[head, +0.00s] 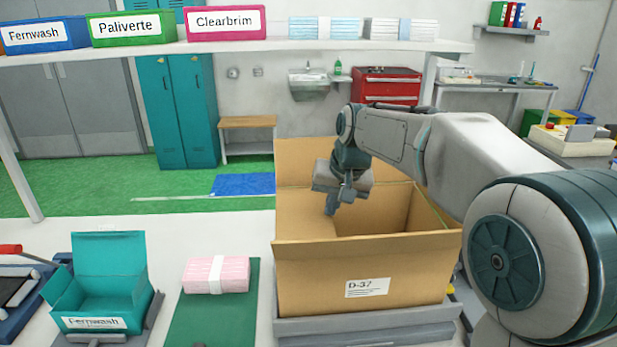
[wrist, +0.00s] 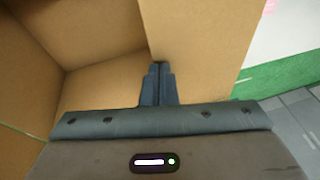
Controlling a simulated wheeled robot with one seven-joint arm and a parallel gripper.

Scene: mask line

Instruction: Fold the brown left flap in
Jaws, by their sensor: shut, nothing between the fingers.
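The open brown carton (head: 420,285) labelled D-37 stands on a grey platform. Its left flap (head: 300,212) leans inward over the left part of the opening; its exact angle is hard to tell. The flap also shows in the wrist view (wrist: 200,45), with the carton's inside to its left. My gripper (head: 331,208) is shut and empty, pointing down at the flap's inner edge. In the wrist view its fingertips (wrist: 158,66) are at that edge; I cannot tell whether they touch it. The back flap (head: 300,160) stands up, partly hidden by my arm.
A pink pack (head: 217,274) with a white band lies on a green mat (head: 215,318) left of the carton. An open teal Fernwash box (head: 98,290) stands further left. A shelf (head: 240,46) with labelled boxes and packs spans above. My arm reaches over the carton's right side.

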